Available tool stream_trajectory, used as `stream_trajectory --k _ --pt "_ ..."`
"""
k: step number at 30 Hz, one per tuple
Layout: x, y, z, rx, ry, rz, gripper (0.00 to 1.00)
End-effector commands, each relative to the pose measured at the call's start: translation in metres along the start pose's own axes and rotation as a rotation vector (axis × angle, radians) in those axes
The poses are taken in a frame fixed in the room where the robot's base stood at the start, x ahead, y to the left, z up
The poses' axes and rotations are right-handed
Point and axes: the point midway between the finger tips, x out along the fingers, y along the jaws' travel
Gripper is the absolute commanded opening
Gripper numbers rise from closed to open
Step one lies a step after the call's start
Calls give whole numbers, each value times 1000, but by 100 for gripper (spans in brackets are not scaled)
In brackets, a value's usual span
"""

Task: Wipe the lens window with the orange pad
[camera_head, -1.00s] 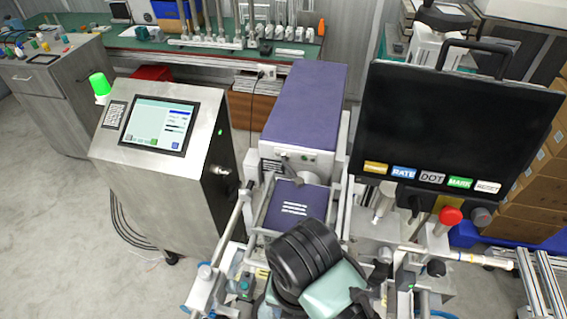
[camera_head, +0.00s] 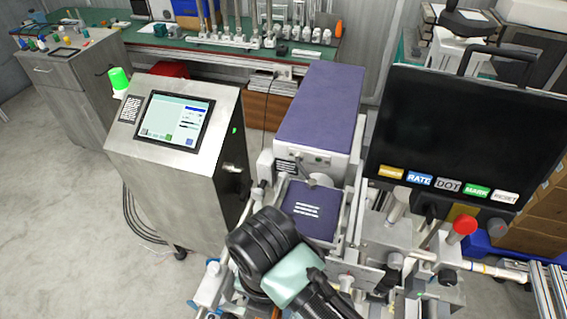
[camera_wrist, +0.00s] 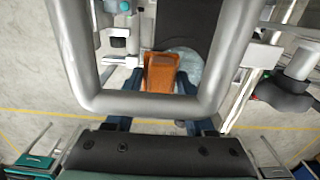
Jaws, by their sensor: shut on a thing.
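The orange pad (camera_wrist: 162,68) shows in the middle of the wrist view, between the dark blue fingers of my gripper (camera_wrist: 159,78), which is shut on it. A pale bluish, rounded surface (camera_wrist: 190,64) lies behind and to the right of the pad; I cannot tell whether it is the lens window or whether the pad touches it. In the head view my black and pale green arm covers the gripper and most of the pad. The lens window cannot be made out for sure there.
A purple-topped machine (camera_head: 320,110) stands behind my arm, with a steel cabinet (camera_head: 165,165) with a touchscreen to its left. A black monitor panel (camera_head: 465,135) and a red knob (camera_head: 465,225) are at the right. A grey tube frame (camera_wrist: 150,105) crosses the wrist view. Open floor lies at left.

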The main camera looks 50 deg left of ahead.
Motion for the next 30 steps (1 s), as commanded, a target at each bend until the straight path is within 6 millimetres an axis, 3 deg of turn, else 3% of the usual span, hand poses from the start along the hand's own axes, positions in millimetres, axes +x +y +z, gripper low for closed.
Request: stream_trajectory --k 15,30 --pt "-3 7 0 1 0 -1 9" --pt "-52 7 0 0 -1 -1 9"
